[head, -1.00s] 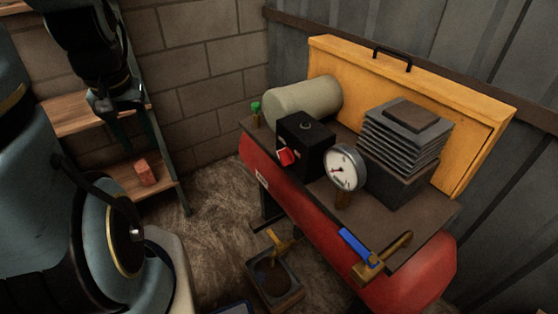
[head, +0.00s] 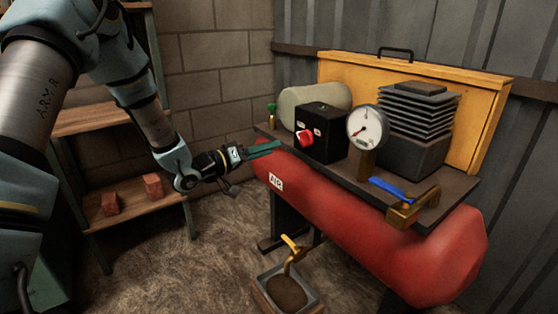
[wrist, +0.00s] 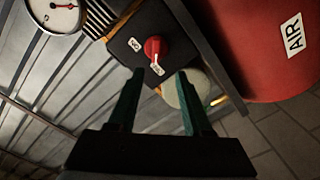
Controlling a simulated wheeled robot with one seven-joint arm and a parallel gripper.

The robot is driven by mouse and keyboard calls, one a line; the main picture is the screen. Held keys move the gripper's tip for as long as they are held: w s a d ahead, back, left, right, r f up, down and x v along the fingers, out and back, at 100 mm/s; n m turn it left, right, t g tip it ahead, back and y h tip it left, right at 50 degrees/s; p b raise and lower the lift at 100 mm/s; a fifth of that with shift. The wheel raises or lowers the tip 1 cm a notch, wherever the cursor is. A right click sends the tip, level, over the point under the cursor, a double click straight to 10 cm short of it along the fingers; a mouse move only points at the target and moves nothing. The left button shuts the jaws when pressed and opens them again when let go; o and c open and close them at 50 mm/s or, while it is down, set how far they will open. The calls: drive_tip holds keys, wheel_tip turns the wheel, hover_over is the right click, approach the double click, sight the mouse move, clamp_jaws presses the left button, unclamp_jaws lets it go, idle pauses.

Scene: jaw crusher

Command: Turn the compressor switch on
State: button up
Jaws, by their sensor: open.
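The red compressor switch (head: 305,137) is a knob on the front of a black box (head: 328,147) on top of the compressor. I see no contact.
The red tank (head: 370,225) lies under the top plate. A pressure gauge (head: 364,127), a blue-handled valve (head: 405,200) and a finned block (head: 415,120) stand right of the box. A tray (head: 285,292) sits on the floor below. Wooden shelves (head: 130,200) stand left.

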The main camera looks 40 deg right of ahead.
sight(300, 140)
drive_tip(key=d, duration=0.7)
drive_tip(key=s+d, duration=0.1)
drive_tip(key=d, duration=0.2)
drive_tip(key=shift+d, duration=0.35)
clamp_jaws()
